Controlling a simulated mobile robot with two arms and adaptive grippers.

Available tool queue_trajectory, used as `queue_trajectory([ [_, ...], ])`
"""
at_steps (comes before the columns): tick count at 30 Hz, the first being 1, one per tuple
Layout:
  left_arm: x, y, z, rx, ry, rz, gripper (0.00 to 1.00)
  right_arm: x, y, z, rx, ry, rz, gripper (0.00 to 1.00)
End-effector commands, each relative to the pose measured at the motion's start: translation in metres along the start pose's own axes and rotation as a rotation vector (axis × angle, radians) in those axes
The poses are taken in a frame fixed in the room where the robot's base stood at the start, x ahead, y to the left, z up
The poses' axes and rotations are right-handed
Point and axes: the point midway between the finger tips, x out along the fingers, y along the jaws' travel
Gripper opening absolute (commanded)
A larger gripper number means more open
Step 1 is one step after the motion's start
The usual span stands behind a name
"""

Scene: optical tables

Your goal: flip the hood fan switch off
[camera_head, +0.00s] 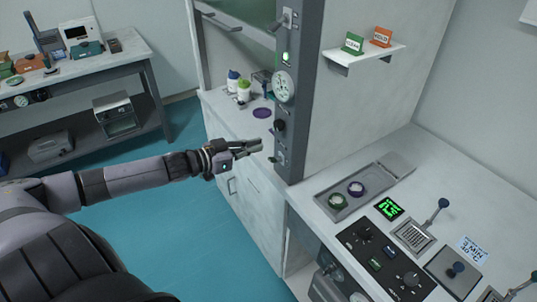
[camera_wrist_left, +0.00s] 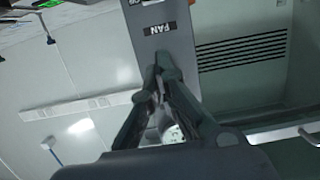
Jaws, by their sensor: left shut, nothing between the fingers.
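The grey hood post (camera_head: 300,100) stands right of centre in the head view and carries the hood controls. A small switch plate (camera_head: 281,157) sits low on it, just right of my left gripper (camera_head: 259,146). My left gripper is shut and empty, its fingertips pointing at the post. In the left wrist view a dark FAN label (camera_wrist_left: 158,29) shows upside down on the post, just beyond the closed fingertips (camera_wrist_left: 161,74). The fingers cover the switch there, so I cannot tell its position or whether they touch it. My right gripper is not in view.
A black knob (camera_head: 280,125) and a round gauge (camera_head: 284,87) sit above on the same post. Bottles (camera_head: 243,89) stand inside the hood. The counter at right holds a tray (camera_head: 328,199) and a black control panel (camera_head: 372,252). The teal floor is clear.

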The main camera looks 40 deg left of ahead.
Motion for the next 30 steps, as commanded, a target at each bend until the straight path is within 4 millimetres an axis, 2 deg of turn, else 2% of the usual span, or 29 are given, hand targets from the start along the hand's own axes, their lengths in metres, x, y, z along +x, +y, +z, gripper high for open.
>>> queue_trajectory([
  [22,0.071,0.0,-0.003,0.001,0.002,0.0,0.0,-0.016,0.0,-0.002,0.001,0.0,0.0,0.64],
  [24,0.067,0.001,0.009,-0.003,-0.005,0.0,0.0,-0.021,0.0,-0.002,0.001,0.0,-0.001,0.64],
  [30,0.06,0.001,0.029,-0.002,-0.003,0.0,0.0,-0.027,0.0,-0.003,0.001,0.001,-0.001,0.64],
])
